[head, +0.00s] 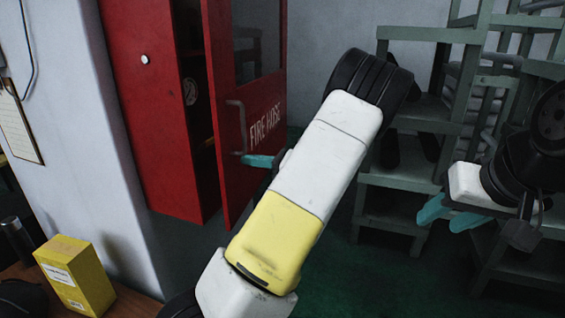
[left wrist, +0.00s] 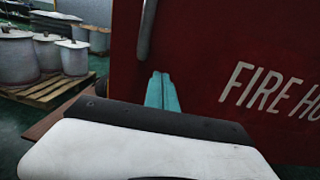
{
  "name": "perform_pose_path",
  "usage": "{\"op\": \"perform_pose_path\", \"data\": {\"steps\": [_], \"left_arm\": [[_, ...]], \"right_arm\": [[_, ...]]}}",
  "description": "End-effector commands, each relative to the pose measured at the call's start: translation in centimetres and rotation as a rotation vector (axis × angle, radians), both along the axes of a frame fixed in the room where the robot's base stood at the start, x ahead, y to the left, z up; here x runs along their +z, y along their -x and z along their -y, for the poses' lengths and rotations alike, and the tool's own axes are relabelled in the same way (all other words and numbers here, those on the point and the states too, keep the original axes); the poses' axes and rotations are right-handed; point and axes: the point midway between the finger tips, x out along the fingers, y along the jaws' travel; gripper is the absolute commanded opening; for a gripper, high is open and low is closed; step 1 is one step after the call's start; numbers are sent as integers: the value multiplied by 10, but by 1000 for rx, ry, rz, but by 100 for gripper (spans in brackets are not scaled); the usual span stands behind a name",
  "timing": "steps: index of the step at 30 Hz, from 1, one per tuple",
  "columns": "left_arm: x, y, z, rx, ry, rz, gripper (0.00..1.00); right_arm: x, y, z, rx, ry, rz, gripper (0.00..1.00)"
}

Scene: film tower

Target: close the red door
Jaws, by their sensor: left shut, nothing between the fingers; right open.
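The red door (head: 240,120), marked "FIRE HOSE", stands ajar in front of a red cabinet (head: 165,110), with a dark gap showing the inside. A grey bar handle (head: 241,125) is on the door's left part. My left gripper (head: 257,160) has teal fingers, shut and empty, just below the handle and close to the door's face; I cannot tell if they touch it. The left wrist view shows these fingers (left wrist: 160,91) together before the red door (left wrist: 220,60). My right gripper (head: 448,213) is open and empty at the right, away from the door.
A yellow box (head: 75,275) stands on a table at lower left, beside a white wall edge (head: 70,140). Green-grey shelving or stacked frames (head: 400,190) fill the right. The left wrist view shows grey drums (left wrist: 30,60) on a wooden pallet (left wrist: 45,92).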

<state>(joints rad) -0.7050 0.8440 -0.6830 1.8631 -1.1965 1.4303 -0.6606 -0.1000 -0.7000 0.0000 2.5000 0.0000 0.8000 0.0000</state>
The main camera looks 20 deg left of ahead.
Motion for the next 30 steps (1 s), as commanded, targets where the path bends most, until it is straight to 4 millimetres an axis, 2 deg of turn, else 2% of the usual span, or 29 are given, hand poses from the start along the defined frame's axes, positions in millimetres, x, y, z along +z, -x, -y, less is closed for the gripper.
{"op": "perform_pose_path", "data": {"steps": [6, 17, 20, 27, 30], "left_arm": [[0, 1, -13, 0, 1, 0, 0], [0, 1, -16, 1, 1, 0, 0], [0, 1, -31, 4, 0, 2, 0], [0, 2, -85, 3, -1, 1, 0], [0, 4, -98, 3, 0, -1, 0]], "right_arm": [[0, 0, 0, 0, 0, 0, 44], [0, 0, 0, 0, 0, 0, 44], [0, 0, 0, 0, 0, 0, 44], [0, 0, 0, 0, 0, 0, 44], [0, 0, 0, 0, 0, 0, 44]]}}
